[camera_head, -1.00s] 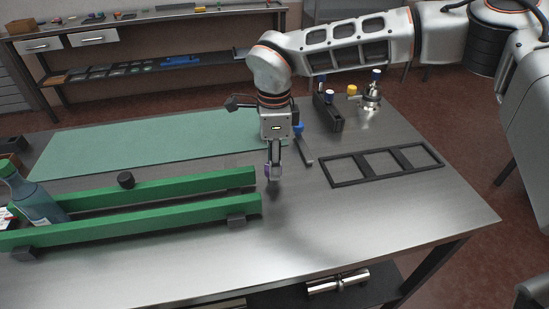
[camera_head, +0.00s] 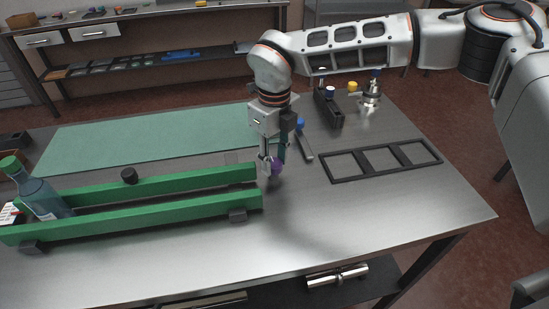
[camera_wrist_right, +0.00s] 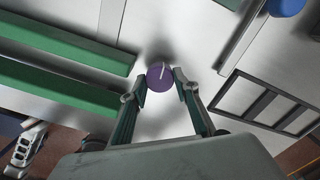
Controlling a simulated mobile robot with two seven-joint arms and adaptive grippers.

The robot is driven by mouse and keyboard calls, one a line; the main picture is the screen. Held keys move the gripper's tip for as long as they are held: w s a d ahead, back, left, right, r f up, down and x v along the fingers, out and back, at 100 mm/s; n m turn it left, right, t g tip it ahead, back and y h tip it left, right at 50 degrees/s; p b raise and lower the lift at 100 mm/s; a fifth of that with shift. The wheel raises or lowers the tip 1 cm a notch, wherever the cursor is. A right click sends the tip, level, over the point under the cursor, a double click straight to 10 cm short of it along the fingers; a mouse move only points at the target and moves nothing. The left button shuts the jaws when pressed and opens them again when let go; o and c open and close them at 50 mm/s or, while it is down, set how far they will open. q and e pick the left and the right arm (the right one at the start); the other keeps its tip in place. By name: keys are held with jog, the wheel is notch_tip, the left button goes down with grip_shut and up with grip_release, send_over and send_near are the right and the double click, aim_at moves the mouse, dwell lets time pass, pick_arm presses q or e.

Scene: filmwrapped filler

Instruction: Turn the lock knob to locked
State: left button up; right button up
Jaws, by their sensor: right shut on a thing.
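A round purple knob (camera_head: 277,167) with a white pointer line sits just past the right end of the green rails. In the right wrist view the knob (camera_wrist_right: 157,82) is between the two fingertips, its line pointing nearly straight up the picture. My right gripper (camera_head: 271,163) points down and is shut on the knob; the fingers (camera_wrist_right: 160,78) touch its two sides. The fingers partly hide the knob in the head view, and no locked or unlocked marking can be read. My left gripper is not in view.
Two green rails (camera_head: 150,218) with a black knob (camera_head: 129,175) and a leaning bottle (camera_head: 42,197) lie left. A black three-window frame (camera_head: 380,162) lies right. A blue-knobbed bar (camera_head: 304,145) is close behind the gripper. The front table area is clear.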

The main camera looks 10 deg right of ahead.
jog(key=shift+m, duration=0.6)
jog(key=o, duration=1.1)
